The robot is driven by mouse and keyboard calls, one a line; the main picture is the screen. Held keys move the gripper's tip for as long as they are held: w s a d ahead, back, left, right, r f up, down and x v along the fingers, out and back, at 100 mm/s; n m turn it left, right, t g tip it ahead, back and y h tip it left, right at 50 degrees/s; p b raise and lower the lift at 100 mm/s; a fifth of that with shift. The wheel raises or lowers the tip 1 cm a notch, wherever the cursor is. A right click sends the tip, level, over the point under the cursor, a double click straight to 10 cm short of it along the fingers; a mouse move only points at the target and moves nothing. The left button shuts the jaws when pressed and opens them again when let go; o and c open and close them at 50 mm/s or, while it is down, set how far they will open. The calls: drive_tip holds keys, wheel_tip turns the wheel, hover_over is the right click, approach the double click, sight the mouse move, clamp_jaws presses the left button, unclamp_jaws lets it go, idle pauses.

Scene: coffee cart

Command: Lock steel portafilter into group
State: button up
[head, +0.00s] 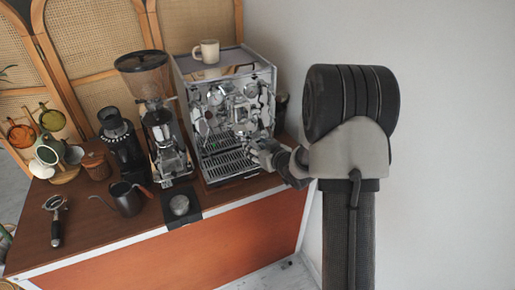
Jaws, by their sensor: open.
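A steel portafilter with a black handle (56,226) lies on the wooden counter at the far left, well away from my gripper. The chrome espresso machine (182,72) stands at the back right of the counter. Its group area (238,112) is a cluster of shiny parts, and I cannot tell whether anything is fitted there. My gripper (256,149) is open, at the machine's right front, just above the drip tray (224,165). I see nothing clearly held in it, but the fingers are small and partly hidden by my wrist.
A grinder (160,120) stands left of the machine, with a smaller black grinder (122,145) beside it. A gooseneck kettle (125,198), a tamper (180,205) on a black mat and a mug rack (62,177) occupy the counter. A cup (207,51) tops the machine.

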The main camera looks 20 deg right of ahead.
drive_tip(key=shift+s+f, duration=0.1)
drive_tip(key=shift+f, duration=0.05)
drive_tip(key=v, duration=1.2)
drive_tip(key=shift+r, duration=0.2)
drive_tip(key=s+a+r+m+g+h+b, duration=0.1)
drive_tip(key=s+a+r+g+h+b, duration=0.1)
drive_tip(key=s+a+r+g+h, duration=0.35)
drive_tip(key=s+a+g+y, duration=0.1)
drive_tip(key=s+a, duration=0.2)
drive_tip(key=s, duration=0.4)
drive_tip(key=s+a+g+y+b, duration=0.1)
drive_tip(key=s+a+y, duration=0.1)
drive_tip(key=s+a, duration=0.2)
drive_tip(key=s+a+g+y, duration=0.1)
drive_tip(key=s+a, duration=0.3)
drive_tip(key=s, duration=0.7)
drive_tip(key=shift+b, duration=0.35)
